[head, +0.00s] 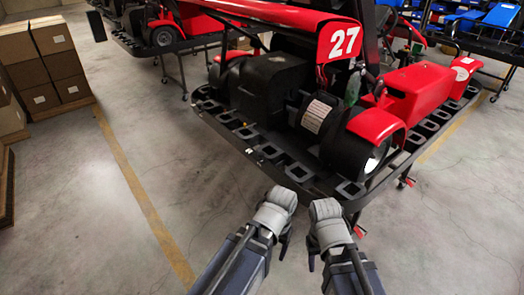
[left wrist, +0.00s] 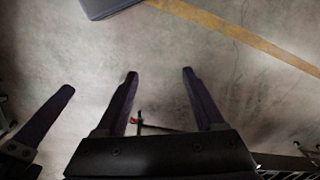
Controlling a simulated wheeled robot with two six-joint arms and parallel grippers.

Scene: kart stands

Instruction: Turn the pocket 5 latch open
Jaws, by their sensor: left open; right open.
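The kart stand (head: 262,150) is a black frame with a row of square pockets along its near edge, under a red kart marked 27 (head: 338,43). I cannot tell which pocket is number 5. A small red-tipped part (head: 358,231) shows below the stand's near corner, and another (head: 406,182) shows on its right side. My left gripper (head: 283,244) and right gripper (head: 322,252) are side by side in front of the near edge, both open and empty. In the left wrist view, the left gripper's fingers (left wrist: 160,73) are spread above the floor, with a small red-ended part (left wrist: 137,122) seen between them.
Cardboard boxes (head: 57,62) are stacked at the left. More karts on stands are at the back, including a blue one (head: 500,17). A yellow floor line (head: 140,190) runs left of the stand. The concrete floor around it is clear.

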